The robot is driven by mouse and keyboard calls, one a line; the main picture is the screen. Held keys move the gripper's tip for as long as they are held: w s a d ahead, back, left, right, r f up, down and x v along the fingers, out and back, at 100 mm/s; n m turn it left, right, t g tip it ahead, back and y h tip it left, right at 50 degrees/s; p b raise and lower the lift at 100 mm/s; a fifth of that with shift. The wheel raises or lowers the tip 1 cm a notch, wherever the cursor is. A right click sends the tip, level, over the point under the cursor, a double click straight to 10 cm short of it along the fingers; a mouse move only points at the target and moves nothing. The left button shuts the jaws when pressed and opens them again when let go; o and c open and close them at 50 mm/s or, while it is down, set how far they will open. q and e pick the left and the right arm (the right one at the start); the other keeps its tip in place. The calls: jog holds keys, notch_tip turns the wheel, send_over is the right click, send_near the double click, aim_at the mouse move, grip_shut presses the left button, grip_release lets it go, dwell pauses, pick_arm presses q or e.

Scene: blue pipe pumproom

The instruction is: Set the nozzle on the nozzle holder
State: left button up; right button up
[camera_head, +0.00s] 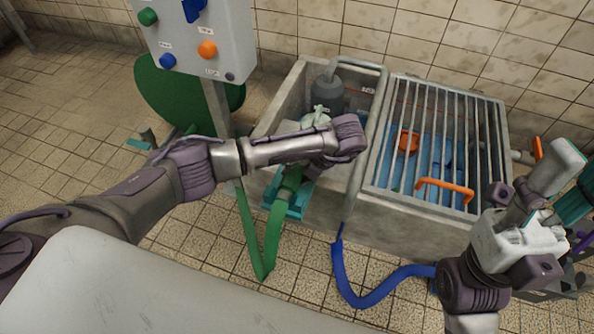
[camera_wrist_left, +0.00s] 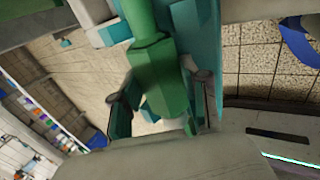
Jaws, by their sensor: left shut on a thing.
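The green nozzle (camera_head: 290,184) hangs at the front left corner of the concrete basin, with the flat green hose (camera_head: 248,232) running down from it. My left gripper (camera_head: 316,168) is at its upper part, partly hidden by my own wrist. In the left wrist view the green nozzle (camera_wrist_left: 158,75) lies between the two fingers of my left gripper (camera_wrist_left: 165,100), which is shut on it. The teal nozzle holder (camera_head: 296,207) is around or right behind the nozzle's lower part; whether the nozzle is seated is hidden. My right gripper (camera_head: 535,215) is at the far right, its fingers unclear.
The basin (camera_head: 400,212) has a barred grate (camera_head: 440,130) with an orange handle (camera_head: 443,187). A grey pump (camera_head: 327,95) stands in its open left part. A control box (camera_head: 200,35) stands at upper left. A blue hose (camera_head: 375,293) lies on the tiles.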

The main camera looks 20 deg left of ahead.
pick_arm(q)
jog(key=o, duration=1.4)
jog(key=v, duration=1.2)
